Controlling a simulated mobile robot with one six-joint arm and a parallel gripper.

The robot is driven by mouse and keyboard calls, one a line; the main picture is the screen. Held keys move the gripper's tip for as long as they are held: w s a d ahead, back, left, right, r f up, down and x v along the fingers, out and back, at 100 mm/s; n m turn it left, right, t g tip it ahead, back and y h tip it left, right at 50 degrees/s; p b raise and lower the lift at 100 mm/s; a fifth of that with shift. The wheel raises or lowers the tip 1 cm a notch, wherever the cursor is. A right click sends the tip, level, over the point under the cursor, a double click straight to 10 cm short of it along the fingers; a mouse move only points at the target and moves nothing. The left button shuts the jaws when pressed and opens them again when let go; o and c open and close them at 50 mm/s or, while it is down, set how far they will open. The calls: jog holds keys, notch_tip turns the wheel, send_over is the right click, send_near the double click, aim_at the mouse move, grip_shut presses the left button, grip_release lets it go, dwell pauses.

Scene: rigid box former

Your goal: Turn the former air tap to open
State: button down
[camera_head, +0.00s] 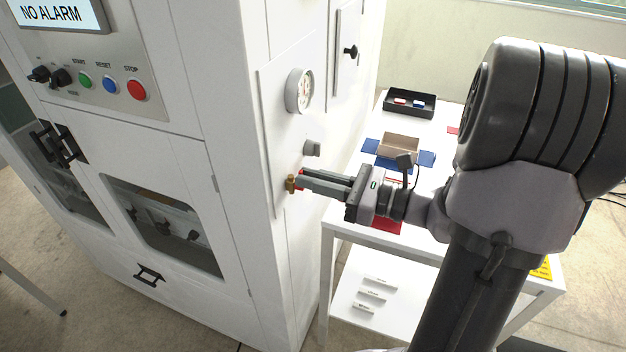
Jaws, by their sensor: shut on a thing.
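The air tap (291,184) is a small brass fitting low on the side panel of the white box former (240,150). A bit of its red handle (301,173) shows at the fingertips. My gripper (303,183) reaches in from the right, with its jaws shut on the tap handle. The fingers hide most of the handle, so its exact angle is hard to tell. A round pressure gauge (300,91) and a grey knob (312,148) sit above the tap on the same panel.
A white table (345,222) stands right of the machine, with an open carton (398,146) on blue flaps and a black tray (408,103) behind. The front panel carries a display reading NO ALARM (50,14) and a red stop button (137,90).

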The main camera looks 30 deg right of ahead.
dwell(0.4)
jog(key=c, duration=1.5)
grip_release()
jog(key=p+v, duration=0.4)
jog(key=v, duration=1.3)
jog(key=shift+s, duration=0.2)
jog(key=shift+d, duration=0.15)
